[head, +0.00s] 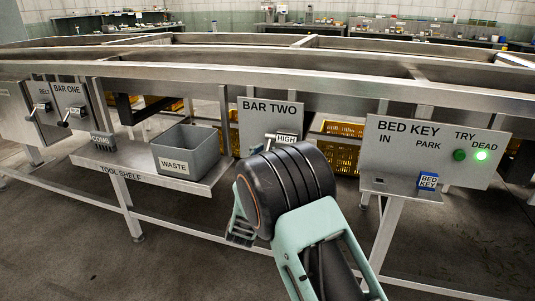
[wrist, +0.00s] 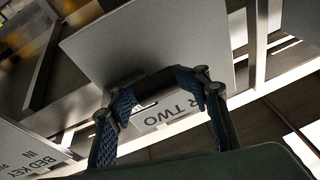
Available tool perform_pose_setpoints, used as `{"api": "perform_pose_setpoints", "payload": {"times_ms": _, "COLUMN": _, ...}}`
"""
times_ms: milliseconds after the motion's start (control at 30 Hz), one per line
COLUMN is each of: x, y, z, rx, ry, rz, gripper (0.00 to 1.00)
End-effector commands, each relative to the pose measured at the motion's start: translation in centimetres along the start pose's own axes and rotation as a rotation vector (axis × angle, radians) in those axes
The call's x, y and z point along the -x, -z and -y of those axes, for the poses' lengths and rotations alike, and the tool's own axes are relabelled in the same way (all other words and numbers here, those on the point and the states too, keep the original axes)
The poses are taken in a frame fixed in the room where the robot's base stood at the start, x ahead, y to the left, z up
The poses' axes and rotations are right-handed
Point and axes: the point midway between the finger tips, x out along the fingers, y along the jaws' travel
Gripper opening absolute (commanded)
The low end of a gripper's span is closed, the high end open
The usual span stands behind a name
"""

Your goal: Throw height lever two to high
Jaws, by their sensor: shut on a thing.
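The BAR TWO plate (head: 256,118) stands in the middle of the head view, with a white HIGH label (head: 286,139) on its lower part. The lever's exact angle cannot be told.
The BED KEY panel (head: 435,155) stands to the right, with a green button, a lit green lamp and a blue key tag (head: 427,181). A grey WASTE bin (head: 188,152) sits on the tool shelf to the left. The BAR ONE panel (head: 70,105) is at far left.

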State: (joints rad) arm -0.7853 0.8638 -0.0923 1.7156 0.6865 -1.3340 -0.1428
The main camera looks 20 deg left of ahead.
Motion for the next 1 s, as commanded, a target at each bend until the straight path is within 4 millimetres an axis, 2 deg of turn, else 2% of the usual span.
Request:
{"api": "perform_pose_setpoints", "payload": {"times_ms": 33, "x": 0.35, "y": -0.72, "z": -0.29, "rx": 0.007, "ry": -0.004, "rz": 0.01, "gripper": 0.0}}
{"api": "perform_pose_setpoints", "payload": {"times_ms": 367, "x": 0.34, "y": -0.71, "z": -0.28, "rx": 0.007, "ry": -0.004, "rz": 0.01, "gripper": 0.0}}
{"api": "perform_pose_setpoints", "payload": {"times_ms": 400, "x": 0.34, "y": -0.71, "z": -0.28, "rx": 0.007, "ry": -0.004, "rz": 0.01, "gripper": 0.42}}
{"api": "perform_pose_setpoints", "payload": {"times_ms": 600, "x": 0.21, "y": -0.47, "z": -0.18, "rx": 0.005, "ry": -0.002, "rz": 0.006, "gripper": 0.63}}
{"api": "perform_pose_setpoints", "payload": {"times_ms": 867, "x": 0.14, "y": -0.23, "z": -0.09, "rx": 0.003, "ry": -0.001, "rz": 0.002, "gripper": 0.63}}
{"api": "perform_pose_setpoints", "payload": {"times_ms": 1000, "x": 0.94, "y": -0.2, "z": 0.0, "rx": 0.002, "ry": 0.001, "rz": 0.002, "gripper": 0.63}}
